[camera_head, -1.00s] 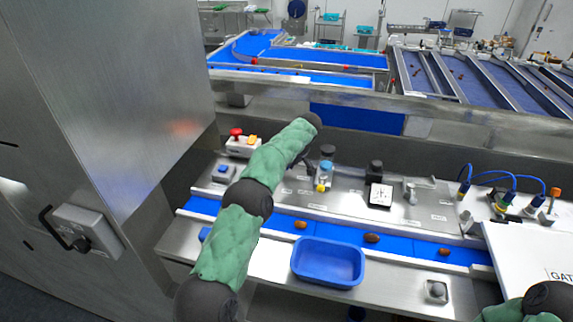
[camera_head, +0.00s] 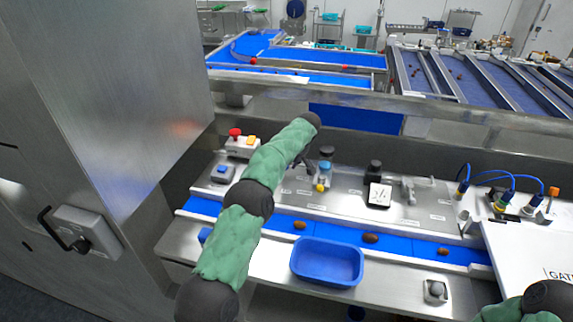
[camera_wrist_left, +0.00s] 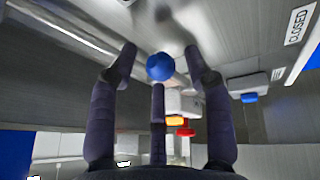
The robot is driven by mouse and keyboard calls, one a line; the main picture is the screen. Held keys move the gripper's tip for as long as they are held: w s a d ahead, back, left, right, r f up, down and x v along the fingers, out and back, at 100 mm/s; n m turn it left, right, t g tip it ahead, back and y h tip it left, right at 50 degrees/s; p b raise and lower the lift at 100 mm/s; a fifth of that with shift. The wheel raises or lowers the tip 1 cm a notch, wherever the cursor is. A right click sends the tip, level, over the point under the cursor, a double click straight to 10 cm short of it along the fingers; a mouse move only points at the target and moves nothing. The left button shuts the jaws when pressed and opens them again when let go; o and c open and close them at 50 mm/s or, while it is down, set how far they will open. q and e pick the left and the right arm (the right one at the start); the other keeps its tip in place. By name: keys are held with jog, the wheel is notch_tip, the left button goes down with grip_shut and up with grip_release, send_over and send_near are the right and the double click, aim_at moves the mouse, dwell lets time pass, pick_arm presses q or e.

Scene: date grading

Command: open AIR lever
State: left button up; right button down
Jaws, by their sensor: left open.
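In the left wrist view a round blue knob (camera_wrist_left: 160,67) sits between the fingers of my left gripper (camera_wrist_left: 161,50). It looks like the lever's knob; its shaft is hard to make out. The gripper is open, with fingers on both sides of the knob and a third finger below it in the picture. I cannot tell whether they touch it. A CLOSED label (camera_wrist_left: 298,25) is at the upper right. My right gripper is not in view.
A red button (camera_head: 235,132) and a blue button (camera_head: 223,170) stand left of the arm. In front are a blue belt (camera_head: 342,233) with dates and a blue tray (camera_head: 327,280).

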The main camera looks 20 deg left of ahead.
pick_arm(q)
jog(key=v, duration=1.2)
jog(key=shift+a+f, duration=0.1)
dwell(0.7)
